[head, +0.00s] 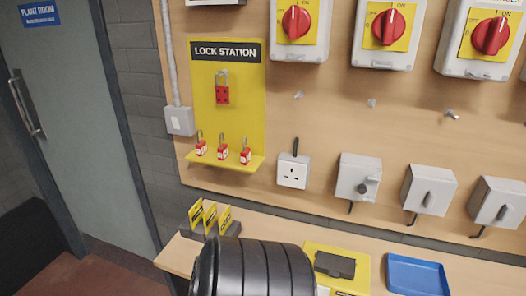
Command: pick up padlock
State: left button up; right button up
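Several red items are at the yellow lock station board (253,110) on the wall. Three red padlocks with upright metal shackles stand in a row on its small shelf: a left padlock (201,149), a middle padlock (222,153) and a right padlock (245,156). They are spaced apart. Above them a red lockout piece (222,95) hangs by a metal loop; I cannot tell exactly what it is. Neither of my grippers shows in the head view.
A wooden bench (190,248) runs below, with yellow tags (209,217) in a stand, a dark object (335,265) on a yellow plate and a blue tray (416,276). A black ribbed shape hides part of the bench. Red rotary switches (387,27) and grey boxes line the wall.

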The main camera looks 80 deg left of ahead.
aim_at(245, 156)
jog(key=u, duration=2.75)
jog(key=z, duration=1.7)
jog(key=u, duration=1.7)
jog(key=i+j, duration=0.15)
jog(key=j, duration=0.2)
jog(key=i+j, duration=0.15)
jog(key=j, duration=0.15)
jog(key=i+j, duration=0.1)
jog(key=j, duration=0.25)
jog(key=i+j, duration=0.15)
jog(key=j, duration=0.2)
